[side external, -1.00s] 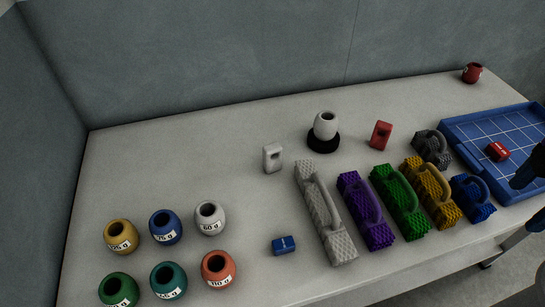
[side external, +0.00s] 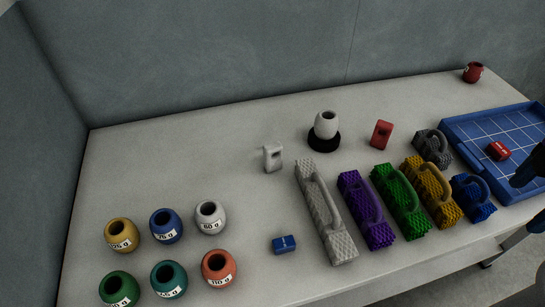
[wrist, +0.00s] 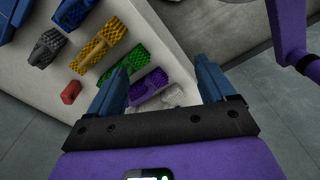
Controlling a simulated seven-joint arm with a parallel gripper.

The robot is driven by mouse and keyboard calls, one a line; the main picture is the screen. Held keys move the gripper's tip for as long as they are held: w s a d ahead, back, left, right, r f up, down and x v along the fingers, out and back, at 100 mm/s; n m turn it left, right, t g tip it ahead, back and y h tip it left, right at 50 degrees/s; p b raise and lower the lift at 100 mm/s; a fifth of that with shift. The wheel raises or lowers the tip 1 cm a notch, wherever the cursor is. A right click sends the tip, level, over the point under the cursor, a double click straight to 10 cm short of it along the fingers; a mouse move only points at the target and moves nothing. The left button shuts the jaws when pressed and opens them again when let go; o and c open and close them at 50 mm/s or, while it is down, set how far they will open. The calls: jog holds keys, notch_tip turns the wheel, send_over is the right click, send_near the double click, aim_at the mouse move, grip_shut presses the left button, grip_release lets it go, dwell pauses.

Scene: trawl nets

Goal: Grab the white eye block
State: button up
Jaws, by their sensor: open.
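The white eye block (side external: 272,157) is a small upright white block with a hole near its top. It stands on the table left of the long white net bundle, and I cannot make it out in the wrist view. My gripper (wrist: 162,66) is open, with two blue fingers apart and nothing held. In the wrist view it is above the near edge of the table, over the side with the net bundles. In the side view only dark blue parts show at the right edge, far from the white eye block.
The white net bundle (side external: 325,215) lies beside purple (side external: 365,212), green (side external: 400,203), yellow and blue ones. A white jar (side external: 326,124) on a black disc and a red eye block (side external: 381,134) stand behind. A blue tray (side external: 470,122) is right; several labelled jars are front left.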

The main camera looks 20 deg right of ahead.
jog(key=w+a+f+m+y, duration=0.1)
jog(key=w+a+f+y, duration=0.15)
jog(key=a, duration=0.45)
jog(key=w+a+f+m+y, duration=0.1)
jog(key=w+a, duration=0.3)
jog(key=a, duration=0.3)
jog(key=m+t+h, duration=0.2)
jog(key=m+t, duration=0.7)
jog(key=t, duration=0.4)
send_near(270, 146)
jog(key=shift+y, duration=0.25)
jog(key=x, duration=0.8)
jog(key=d+f+x, duration=0.1)
jog(key=x, duration=0.3)
jog(key=shift+d, duration=0.1)
jog(key=shift+s, duration=0.1)
jog(key=c, duration=1.1)
